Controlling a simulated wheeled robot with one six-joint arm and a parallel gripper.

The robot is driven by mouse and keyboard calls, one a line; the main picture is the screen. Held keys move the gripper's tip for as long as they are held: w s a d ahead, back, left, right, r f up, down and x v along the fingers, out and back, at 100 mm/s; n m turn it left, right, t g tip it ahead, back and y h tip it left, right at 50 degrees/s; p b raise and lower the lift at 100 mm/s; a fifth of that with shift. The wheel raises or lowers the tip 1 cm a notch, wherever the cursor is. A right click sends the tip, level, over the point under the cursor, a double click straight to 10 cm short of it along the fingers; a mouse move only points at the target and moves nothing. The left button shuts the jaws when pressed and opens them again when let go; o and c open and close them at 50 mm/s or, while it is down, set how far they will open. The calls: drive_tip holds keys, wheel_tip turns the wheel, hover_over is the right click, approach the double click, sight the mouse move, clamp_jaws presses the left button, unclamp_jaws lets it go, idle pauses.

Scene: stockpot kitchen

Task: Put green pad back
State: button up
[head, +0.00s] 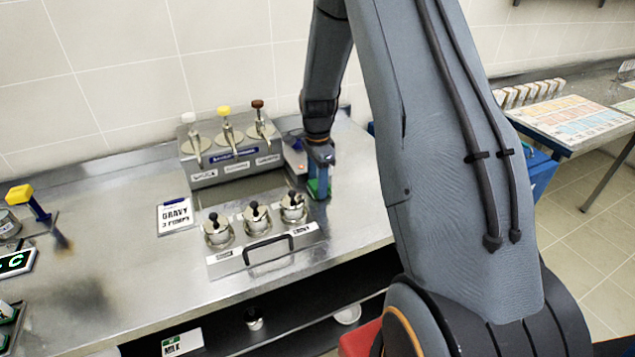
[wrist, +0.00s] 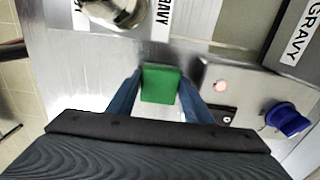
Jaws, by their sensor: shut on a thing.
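The green pad (wrist: 159,84) sits between the two blue fingers of my gripper (wrist: 158,92) in the wrist view, which are shut on it. In the head view my gripper (head: 318,185) is low over the steel counter, to the right of the pump dispenser and the lidded pots, with a bit of the green pad (head: 313,186) showing. The pad is close to the counter top; I cannot tell whether it touches it. A steel box with a lit button (wrist: 221,87) and a blue knob (wrist: 287,119) is just right of the gripper in the wrist view.
A pump dispenser (head: 229,152) with white, yellow and brown heads stands at the back. A rack of three lidded pots (head: 262,257) is in front of it. A gravy sign (head: 175,216) lies left. Counter (head: 355,215) right of the gripper is clear.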

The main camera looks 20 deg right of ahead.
drive_tip(key=shift+f, duration=0.1)
drive_tip(key=o, duration=0.7)
drive_tip(key=shift+o, duration=0.2)
wheel_tip(320, 180, up, 11)
drive_tip(key=b, duration=0.4)
drive_tip(key=s+a+n, duration=0.4)
drive_tip(key=s+n, duration=0.2)
drive_tip(key=s, duration=0.1)
drive_tip(key=s+a+f+n+t, duration=0.1)
drive_tip(key=s+a+n, duration=0.2)
drive_tip(key=s+n, duration=0.3)
drive_tip(key=s+a+n, duration=0.4)
drive_tip(key=s+n, duration=0.2)
drive_tip(key=s, duration=0.3)
drive_tip(key=shift+a+f, duration=0.25)
drive_tip(key=shift+a, duration=0.1)
drive_tip(key=shift+w, duration=0.1)
